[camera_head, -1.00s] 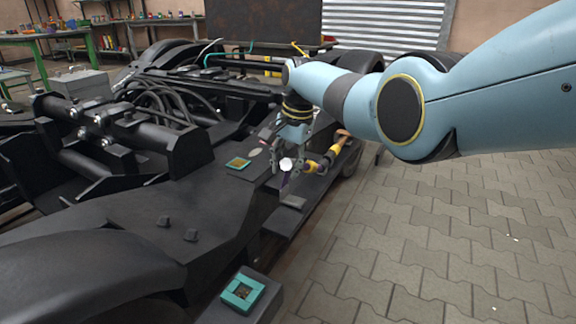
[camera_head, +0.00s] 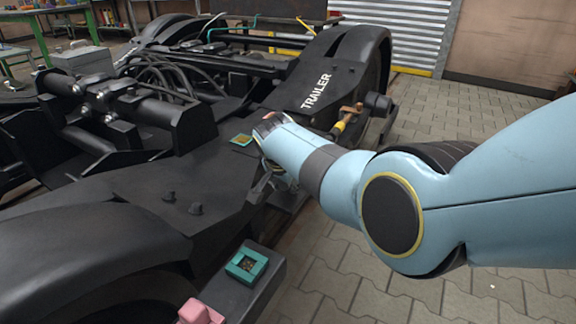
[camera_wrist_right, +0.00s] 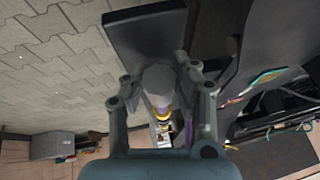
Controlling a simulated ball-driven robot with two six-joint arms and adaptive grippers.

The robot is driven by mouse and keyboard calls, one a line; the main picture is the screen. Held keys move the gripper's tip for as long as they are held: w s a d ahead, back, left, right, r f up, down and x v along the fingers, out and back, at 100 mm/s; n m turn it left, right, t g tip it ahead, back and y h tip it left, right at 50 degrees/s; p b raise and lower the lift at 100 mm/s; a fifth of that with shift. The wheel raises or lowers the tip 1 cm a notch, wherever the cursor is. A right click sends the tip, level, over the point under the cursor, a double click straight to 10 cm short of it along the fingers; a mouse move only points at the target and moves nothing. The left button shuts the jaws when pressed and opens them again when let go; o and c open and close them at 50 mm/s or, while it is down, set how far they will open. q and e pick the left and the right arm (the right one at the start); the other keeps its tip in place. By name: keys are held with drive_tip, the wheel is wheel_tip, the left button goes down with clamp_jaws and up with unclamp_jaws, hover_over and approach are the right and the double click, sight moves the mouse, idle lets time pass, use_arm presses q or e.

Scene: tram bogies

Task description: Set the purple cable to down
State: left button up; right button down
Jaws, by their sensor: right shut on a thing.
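My right gripper (camera_head: 266,186) is low beside the near edge of the black bogie frame, mostly hidden behind its own wrist in the head view. In the right wrist view the gripper (camera_wrist_right: 160,80) has its two fingers on either side of a pale grey round-ended piece (camera_wrist_right: 157,82) and is shut on it. This seems to be the end of the purple cable; a purple strip (camera_wrist_right: 208,150) shows by the right-hand finger. How the cable runs, and whether it points up or down, is hidden. My left gripper is out of view.
A yellow-banded part with a copper end (camera_head: 345,119) sticks out beyond my wrist. Teal-framed sockets sit on the bogie (camera_head: 242,140) and on its near step (camera_head: 246,265). A pink block (camera_head: 199,313) is at the bottom edge. Paved floor (camera_head: 440,130) at the right is free.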

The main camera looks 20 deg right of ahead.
drive_tip(key=shift+s+f, duration=0.1)
drive_tip(key=shift+f, duration=0.6)
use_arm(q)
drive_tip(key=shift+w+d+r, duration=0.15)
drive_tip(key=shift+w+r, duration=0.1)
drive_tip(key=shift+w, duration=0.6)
use_arm(e)
drive_tip(key=shift+r+t, duration=0.1)
drive_tip(key=shift+t, duration=0.2)
drive_tip(key=c, duration=1)
unclamp_jaws()
drive_tip(key=shift+r, duration=0.15)
wheel_tip(320, 180, up, 10)
drive_tip(key=shift+f, duration=0.1)
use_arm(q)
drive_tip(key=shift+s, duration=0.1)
use_arm(e)
drive_tip(key=shift+f, duration=0.1)
